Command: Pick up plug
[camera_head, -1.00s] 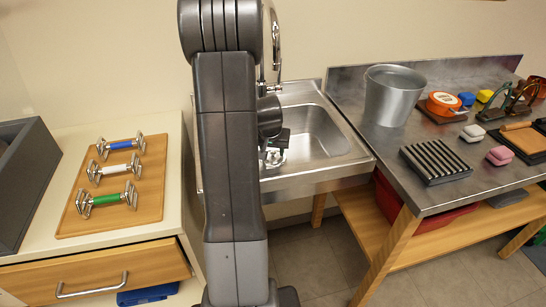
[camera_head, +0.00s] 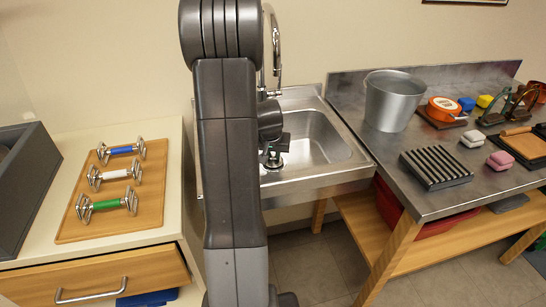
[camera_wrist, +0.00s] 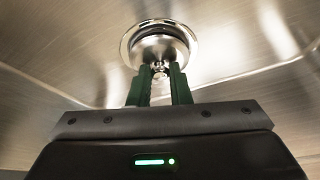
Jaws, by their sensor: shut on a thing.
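The plug (camera_wrist: 160,50) is a round metal disc with a small knob. In the wrist view it is at the top middle, over or in the round metal drain ring of the sink floor; I cannot tell whether it is lifted clear. My gripper (camera_wrist: 160,74) has its two green fingers shut on the plug's knob. In the head view my gripper (camera_head: 271,160) is inside the sink basin, partly hidden behind my arm, with the plug at its tip barely visible.
The steel sink (camera_head: 325,143) has walls around my gripper and a tall tap (camera_head: 276,50) behind it. A steel bench (camera_head: 440,203) on the right holds a metal bucket (camera_head: 392,98) and several small items. A wooden board (camera_head: 110,215) with three dumbbell-like pieces lies on the left counter.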

